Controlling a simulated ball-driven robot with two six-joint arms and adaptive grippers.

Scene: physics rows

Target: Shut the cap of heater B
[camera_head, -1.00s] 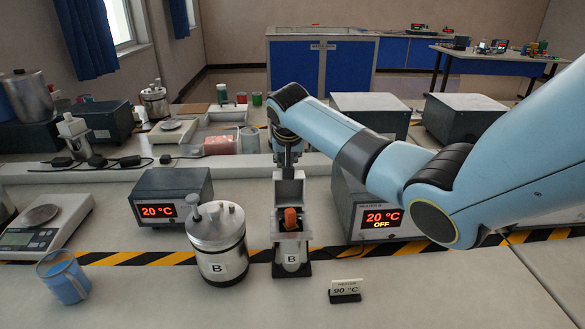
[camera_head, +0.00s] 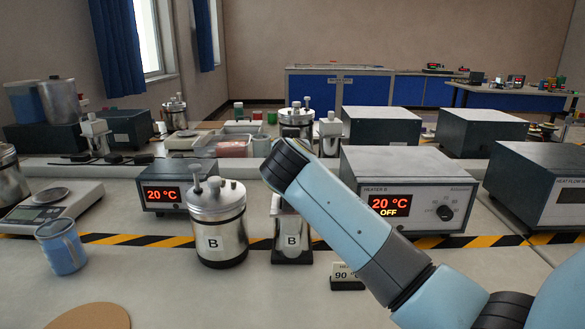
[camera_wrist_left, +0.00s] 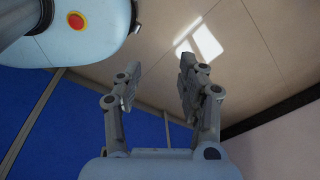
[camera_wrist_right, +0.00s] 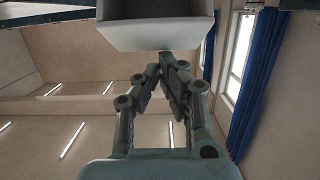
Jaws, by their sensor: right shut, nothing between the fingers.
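The heater B box (camera_head: 432,182) stands right of centre in the head view, with a red 20 °C readout and OFF. Left of it is a small silver block labelled B (camera_head: 291,240). My right arm covers much of its top, so I cannot tell how its cap sits. A pale upright edge (camera_head: 275,205) shows at its left side. My right gripper (camera_wrist_right: 168,62) is shut and empty in the right wrist view, just below a pale grey box-shaped part (camera_wrist_right: 155,35). It is hidden in the head view.
A steel vessel labelled B (camera_head: 217,225) with a knobbed lid stands close left of the block. A 90 °C card (camera_head: 347,278) stands in front, partly behind my arm. A blue cup (camera_head: 62,246) and a scale (camera_head: 50,205) are at left.

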